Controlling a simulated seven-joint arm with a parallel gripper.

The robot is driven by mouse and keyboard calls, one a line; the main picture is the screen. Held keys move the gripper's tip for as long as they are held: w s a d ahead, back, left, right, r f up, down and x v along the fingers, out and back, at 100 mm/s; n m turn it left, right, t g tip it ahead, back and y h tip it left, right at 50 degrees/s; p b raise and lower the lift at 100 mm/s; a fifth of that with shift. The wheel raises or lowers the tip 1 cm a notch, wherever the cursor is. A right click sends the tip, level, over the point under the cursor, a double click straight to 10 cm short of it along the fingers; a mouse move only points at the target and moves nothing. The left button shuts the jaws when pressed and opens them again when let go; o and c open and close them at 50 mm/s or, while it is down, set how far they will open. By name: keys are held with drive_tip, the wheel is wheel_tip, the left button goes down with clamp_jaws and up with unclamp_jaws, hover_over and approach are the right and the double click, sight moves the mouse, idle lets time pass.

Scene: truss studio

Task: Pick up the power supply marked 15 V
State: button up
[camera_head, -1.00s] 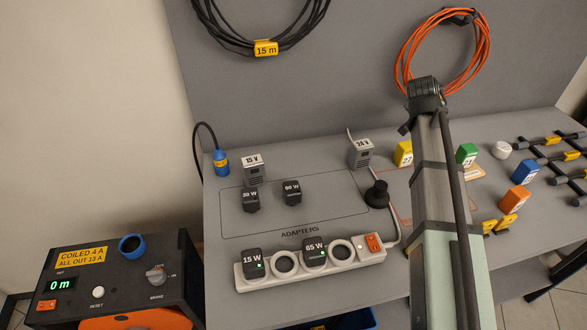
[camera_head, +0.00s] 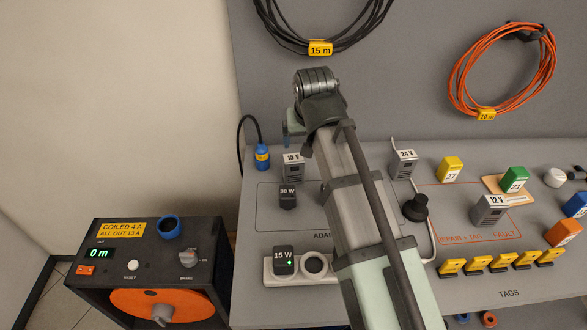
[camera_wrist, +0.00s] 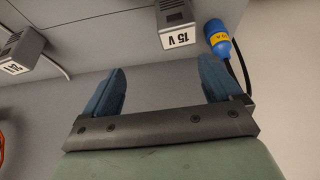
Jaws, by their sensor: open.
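The power supply marked 15 V (camera_head: 293,169) is a grey block with a white label, standing at the back left of the bench by the outlined adapter area. It also shows upside down at the top of the wrist view (camera_wrist: 174,14), beyond the fingers and apart from them. My gripper (camera_wrist: 163,74) is open and empty, its two blue fingers spread wide. In the head view my arm's end hangs just above and behind the 15 V supply, and most of the gripper is hidden by the wrist.
A blue connector (camera_head: 262,157) with a black cable stands close left of the 15 V supply. A 30 W adapter (camera_head: 287,195) sits in front. Similar grey supplies marked 24 V (camera_head: 403,164) and 12 V (camera_head: 489,211) stand to the right. A back panel rises behind.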

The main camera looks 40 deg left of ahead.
sight(294, 158)
drive_tip(key=shift+n+g, duration=0.3)
drive_tip(key=shift+n, duration=0.2)
drive_tip(key=a+f, duration=0.1)
drive_tip(key=f, duration=0.1)
drive_tip(key=s+a+f, duration=0.1)
drive_tip(key=f, duration=0.2)
drive_tip(key=a+f, duration=0.1)
drive_tip(key=f, duration=0.1)
drive_tip(key=shift+s+a+f, duration=0.25)
drive_tip(key=shift+a+f, duration=0.05)
drive_tip(key=shift+a, duration=0.05)
drive_tip(key=shift+w+x, duration=0.25)
drive_tip(key=shift+x, duration=1.05)
drive_tip(key=shift+w+x, duration=0.25)
drive_tip(key=shift+x, duration=1.05)
drive_tip(key=shift+r, duration=0.1)
drive_tip(key=c, duration=1.2)
drive_tip(key=shift+c, duration=0.3)
drive_tip(key=shift+r, duration=0.15)
